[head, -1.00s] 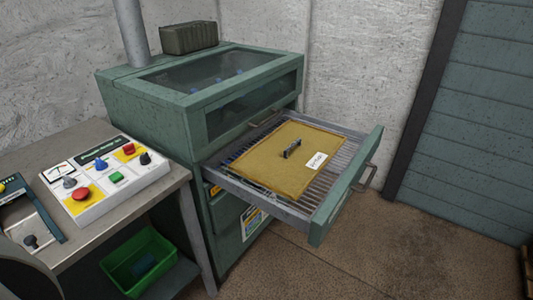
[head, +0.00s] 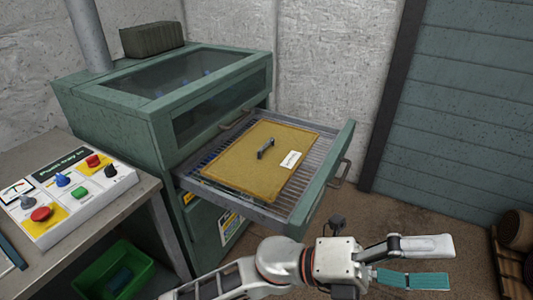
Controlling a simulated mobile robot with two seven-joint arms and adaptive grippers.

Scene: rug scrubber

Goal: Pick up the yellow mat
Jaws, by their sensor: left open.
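The yellow mat (head: 238,172) lies flat on the slatted rack of the pulled-out drawer (head: 298,212). A dark handle (head: 265,148) and a white label (head: 291,159) are on its top. My left gripper (head: 451,264) is in front of the drawer, at the lower right of the head view. It is open and empty, its fingers pointing right, apart from the mat. My right gripper is out of view.
The green machine (head: 130,125) with a glass top stands behind the drawer. A control panel (head: 65,195) sits on the table at left, above a green bin (head: 90,276). Floor is clear right of the drawer; brown wooden objects (head: 515,230) stand at the far right.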

